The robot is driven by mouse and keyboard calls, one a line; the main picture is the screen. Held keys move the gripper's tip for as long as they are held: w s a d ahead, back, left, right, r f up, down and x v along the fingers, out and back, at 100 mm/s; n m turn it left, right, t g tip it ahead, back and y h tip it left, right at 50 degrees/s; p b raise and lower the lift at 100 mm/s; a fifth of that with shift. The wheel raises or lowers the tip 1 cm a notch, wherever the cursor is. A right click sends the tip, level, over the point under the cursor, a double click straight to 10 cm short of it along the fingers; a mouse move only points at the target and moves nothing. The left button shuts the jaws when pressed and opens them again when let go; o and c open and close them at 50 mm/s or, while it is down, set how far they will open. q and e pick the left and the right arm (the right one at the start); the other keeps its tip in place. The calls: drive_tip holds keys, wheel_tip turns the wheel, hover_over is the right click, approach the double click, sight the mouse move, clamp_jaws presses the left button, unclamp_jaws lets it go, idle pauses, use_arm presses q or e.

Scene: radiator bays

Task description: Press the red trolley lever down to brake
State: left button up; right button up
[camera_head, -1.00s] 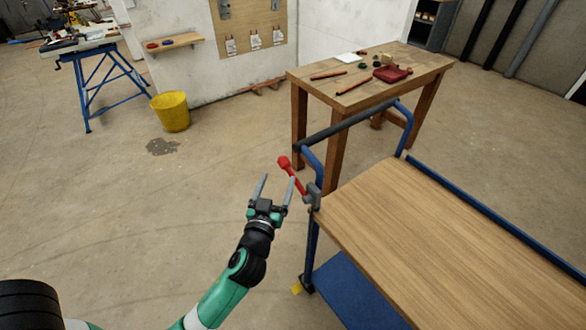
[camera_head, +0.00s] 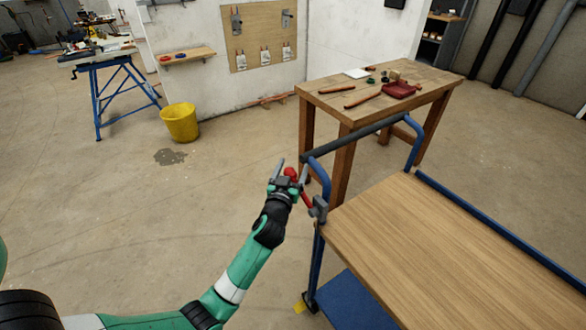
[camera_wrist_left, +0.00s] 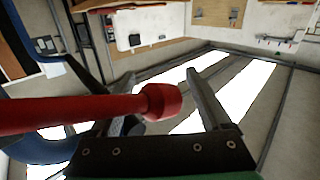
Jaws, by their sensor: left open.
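The red trolley lever (camera_head: 306,199) slants up and left from a grey bracket (camera_head: 319,209) at the trolley's near left corner. Its round red knob (camera_head: 290,172) appears between or just above the fingers of my left gripper (camera_head: 291,168), which is open. In the left wrist view the lever (camera_wrist_left: 70,110) runs in from the left, across one finger, and its knob (camera_wrist_left: 162,101) is in front of the gap between the fingers. I cannot tell whether the gripper touches it. The trolley (camera_head: 440,250) has a wooden top and blue frame. My right gripper is not in view.
A wooden workbench (camera_head: 440,86) with tools stands behind the trolley handle (camera_head: 350,138). A yellow bucket (camera_head: 180,122) and a blue-legged trestle (camera_head: 122,95) stand farther back left. The floor left of the trolley is clear.

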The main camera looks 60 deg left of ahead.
use_arm(q)
clamp_jaws()
idle(0.4)
drive_tip(key=shift+f, duration=0.1)
